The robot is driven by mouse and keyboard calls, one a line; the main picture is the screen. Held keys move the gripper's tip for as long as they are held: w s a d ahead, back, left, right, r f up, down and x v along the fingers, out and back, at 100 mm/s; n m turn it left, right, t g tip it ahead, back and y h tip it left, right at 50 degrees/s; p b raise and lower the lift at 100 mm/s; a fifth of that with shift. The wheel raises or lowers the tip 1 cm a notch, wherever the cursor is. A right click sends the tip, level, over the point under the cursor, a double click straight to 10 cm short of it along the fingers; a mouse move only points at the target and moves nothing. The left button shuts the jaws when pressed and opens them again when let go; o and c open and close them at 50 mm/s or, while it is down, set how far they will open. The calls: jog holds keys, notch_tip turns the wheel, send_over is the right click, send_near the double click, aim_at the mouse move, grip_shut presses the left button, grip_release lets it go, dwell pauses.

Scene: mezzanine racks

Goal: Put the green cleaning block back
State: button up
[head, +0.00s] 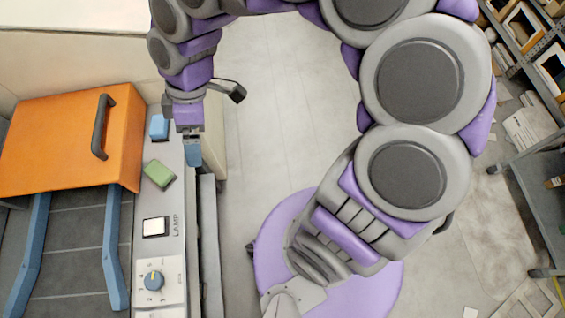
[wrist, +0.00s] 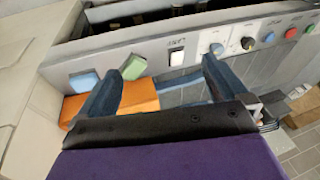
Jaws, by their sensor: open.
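The green cleaning block (head: 158,173) lies tilted on the grey control panel (head: 146,195), between a blue block (head: 159,127) and the lamp switch. My gripper (head: 193,153) is open and empty, beside the panel's right edge in the head view, a little beyond the green block. In the wrist view the green block (wrist: 133,67) sits on the panel just beyond the left fingertip, with the blue block (wrist: 83,81) to its left. My gripper's two fingers (wrist: 162,66) are spread apart there. Neither finger is seen touching the green block.
An orange cover (head: 70,145) with a dark handle (head: 102,127) stands left of the panel, above blue rails (head: 114,250). The lamp switch (head: 155,226) and a blue knob (head: 154,280) lie nearer. Shelving (head: 540,160) is at right; the floor (head: 275,115) between is clear.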

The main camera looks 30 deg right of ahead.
jog(key=s+d+m+h, duration=0.3)
jog(key=s+d+m, duration=0.9)
jog(key=s, duration=0.5)
jog(key=shift+d+r+m, duration=0.35)
jog(key=shift+m, duration=0.85)
jog(key=shift+w, duration=0.1)
